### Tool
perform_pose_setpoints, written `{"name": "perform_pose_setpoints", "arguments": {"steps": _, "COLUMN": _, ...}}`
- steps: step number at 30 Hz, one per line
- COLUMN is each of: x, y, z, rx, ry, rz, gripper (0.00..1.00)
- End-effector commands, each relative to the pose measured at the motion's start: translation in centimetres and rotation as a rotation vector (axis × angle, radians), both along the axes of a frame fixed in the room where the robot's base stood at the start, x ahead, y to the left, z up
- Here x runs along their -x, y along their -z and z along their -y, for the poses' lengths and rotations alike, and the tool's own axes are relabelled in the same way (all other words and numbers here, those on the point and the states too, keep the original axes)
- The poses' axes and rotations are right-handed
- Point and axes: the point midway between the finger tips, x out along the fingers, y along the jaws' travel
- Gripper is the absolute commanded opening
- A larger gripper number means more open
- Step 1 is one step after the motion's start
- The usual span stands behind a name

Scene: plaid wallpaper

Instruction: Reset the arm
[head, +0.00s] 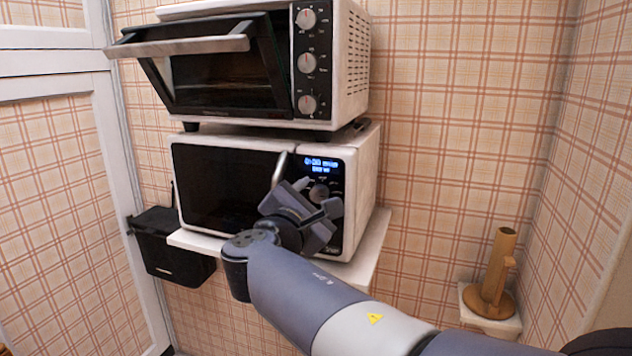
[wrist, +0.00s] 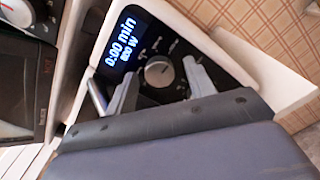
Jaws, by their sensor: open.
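My gripper (head: 316,196) is open and empty in front of the microwave's control panel in the head view. Its two fingers (wrist: 162,88) also show in the wrist view, spread apart on either side of the panel's round knob. The arm reaches in from the lower right. The white microwave (head: 361,165) has a dark door, and its lit display (wrist: 121,41) reads 0:00 min. My gripper hides part of the panel and the lower part of the door handle. I cannot tell whether the fingers touch the panel.
A toaster oven (head: 348,60) with its door tilted partly open sits on the microwave. A white shelf (head: 366,262) holds both. A black box (head: 172,246) hangs at left. A wooden holder (head: 497,272) stands on a small ledge at right. The wall between is clear.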

Motion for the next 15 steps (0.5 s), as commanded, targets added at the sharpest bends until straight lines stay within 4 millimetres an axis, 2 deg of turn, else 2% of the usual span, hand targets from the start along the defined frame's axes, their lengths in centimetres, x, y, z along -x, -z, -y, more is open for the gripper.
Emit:
{"name": "perform_pose_setpoints", "arguments": {"steps": 1, "x": -0.01, "y": -0.52, "z": 0.00, "rx": 0.034, "ry": 0.001, "rz": -0.013, "gripper": 0.51}}
{"name": "perform_pose_setpoints", "arguments": {"steps": 15, "x": 0.01, "y": -0.50, "z": 0.03, "rx": 0.364, "ry": 0.001, "rz": -0.133, "gripper": 0.51}}
